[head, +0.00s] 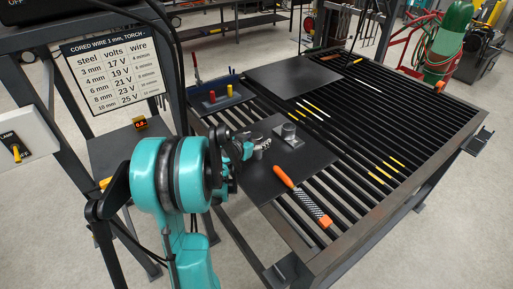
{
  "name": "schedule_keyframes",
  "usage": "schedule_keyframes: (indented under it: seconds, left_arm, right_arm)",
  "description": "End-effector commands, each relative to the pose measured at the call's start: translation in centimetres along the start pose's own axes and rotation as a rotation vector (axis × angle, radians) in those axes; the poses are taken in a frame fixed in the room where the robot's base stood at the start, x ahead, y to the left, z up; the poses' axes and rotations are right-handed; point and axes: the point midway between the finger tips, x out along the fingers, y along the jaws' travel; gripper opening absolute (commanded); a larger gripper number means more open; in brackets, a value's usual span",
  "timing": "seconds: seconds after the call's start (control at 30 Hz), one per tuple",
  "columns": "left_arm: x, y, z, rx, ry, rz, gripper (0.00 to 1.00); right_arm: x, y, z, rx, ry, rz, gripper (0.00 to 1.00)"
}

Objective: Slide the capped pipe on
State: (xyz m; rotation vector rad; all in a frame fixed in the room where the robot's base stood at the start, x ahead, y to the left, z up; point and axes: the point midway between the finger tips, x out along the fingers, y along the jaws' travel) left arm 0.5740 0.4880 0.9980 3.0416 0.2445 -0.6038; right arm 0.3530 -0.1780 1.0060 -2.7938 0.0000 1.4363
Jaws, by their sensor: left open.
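A short grey metal pipe (289,130) stands upright on a small square plate (294,142), which lies on a dark sheet (309,160) on the slatted table. A second small grey cylindrical piece (265,144) is just left of it, at my left gripper's fingers. My left gripper (256,148) is low over the dark sheet and open. The gripper and arm partly hide this piece, so I cannot tell whether it is capped or whether the fingers touch it. My right gripper is not in view.
An orange-handled file (303,202) lies across the front of the sheet and slats. A tray (222,102) with red and yellow items is at the table's back left. Another dark sheet (295,76) lies behind. Chalk-like sticks lie on the slats. A sign (115,72) hangs left.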

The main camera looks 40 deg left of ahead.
Motion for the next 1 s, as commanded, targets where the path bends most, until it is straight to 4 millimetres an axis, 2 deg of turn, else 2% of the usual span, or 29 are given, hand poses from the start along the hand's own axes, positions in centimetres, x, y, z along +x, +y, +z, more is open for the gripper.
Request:
schedule_keyframes:
  seconds: [0.03,0.2,0.23,0.27,0.67,0.77,0.93,1.0]
  left_arm:
    - [0.0,0.0,0.0,0.000,0.000,0.000,0.56]
    - [0.0,0.0,0.0,0.000,0.000,0.000,0.11]
    - [0.0,0.0,0.0,0.000,0.000,0.000,0.03]
    - [0.0,0.0,0.0,0.000,-0.001,0.000,0.00]
    - [-0.3,0.0,-0.6,0.000,0.000,0.000,0.00]
    - [-0.7,0.0,-1.5,0.000,0.000,0.000,0.00]
    - [-1.8,0.0,-4.2,-0.001,0.000,0.000,0.00]
    - [-2.7,1.4,-4.6,0.000,0.000,0.002,0.00]
  right_arm:
    - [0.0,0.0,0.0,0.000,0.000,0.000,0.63]
    - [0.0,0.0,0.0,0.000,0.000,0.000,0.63]
    - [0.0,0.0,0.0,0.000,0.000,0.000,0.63]
    - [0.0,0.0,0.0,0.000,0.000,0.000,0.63]
    - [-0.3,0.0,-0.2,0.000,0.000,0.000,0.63]
    - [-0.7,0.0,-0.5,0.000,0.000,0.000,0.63]
    - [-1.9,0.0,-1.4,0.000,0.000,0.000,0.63]
    - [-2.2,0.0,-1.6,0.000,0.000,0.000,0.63]
